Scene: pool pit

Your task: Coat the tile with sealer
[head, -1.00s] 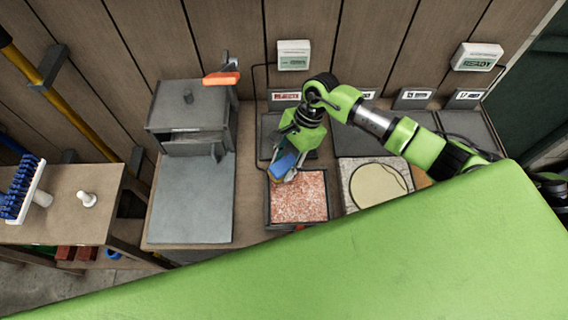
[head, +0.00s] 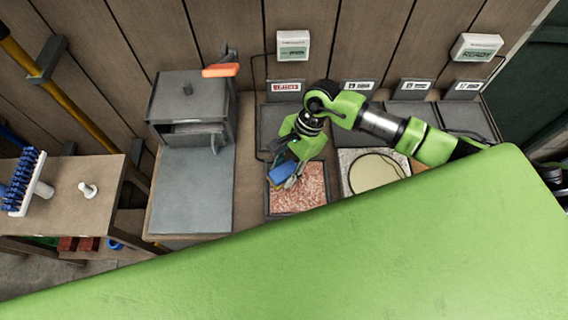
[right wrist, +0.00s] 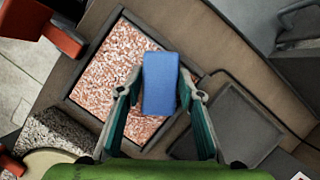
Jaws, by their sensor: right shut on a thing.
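The tile, a reddish speckled square (head: 308,187) in a dark shallow tray, lies on the bench. It also shows in the right wrist view (right wrist: 104,62). My right gripper (head: 287,176) is shut on a blue block (head: 277,170), which looks like an applicator pad. In the right wrist view the two fingers hold the blue block (right wrist: 160,82) from both sides, over the tile's edge nearest the dark pad. I cannot tell whether it touches the tile. My left gripper is in neither view. I cannot make out the sealer.
A grey lidded box (head: 188,100) with an orange-handled lever (head: 221,70) stands left of the tile, behind a bare grey plate (head: 190,190). Right of the tile is a speckled slab with a cream disc (head: 376,173). A blue brush (head: 24,182) and a white knob (head: 88,190) are on the left table.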

